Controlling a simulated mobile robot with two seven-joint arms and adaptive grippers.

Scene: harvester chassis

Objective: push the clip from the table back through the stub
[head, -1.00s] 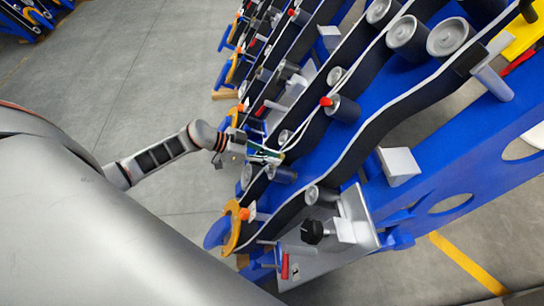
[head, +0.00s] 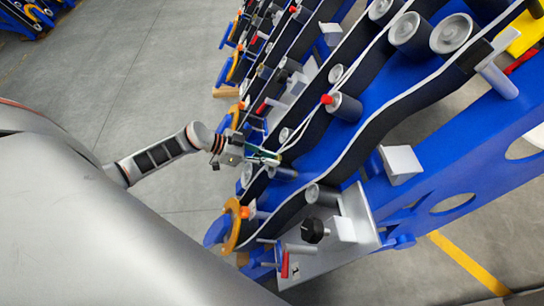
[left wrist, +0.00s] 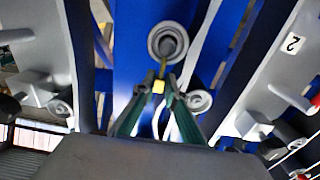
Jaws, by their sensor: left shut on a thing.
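My left gripper (head: 270,158) reaches in from the left to the near rollers of the blue chassis. In the left wrist view its green fingers (left wrist: 158,98) are closed around a small yellow piece (left wrist: 158,87), which I take to be the clip. A thin yellowish part runs up from it to a round grey roller end (left wrist: 167,43), which may be the stub. I cannot tell whether the clip touches it or passes through it. In the head view the clip is too small to make out. My right gripper is not in view.
Black belts with pale edges and grey rollers (head: 344,107) line the blue frame (head: 460,160). A black knob (head: 313,231), a grey block (head: 399,165) and an orange ring part (head: 232,225) stick out nearby. Grey floor (head: 110,60) is clear on the left.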

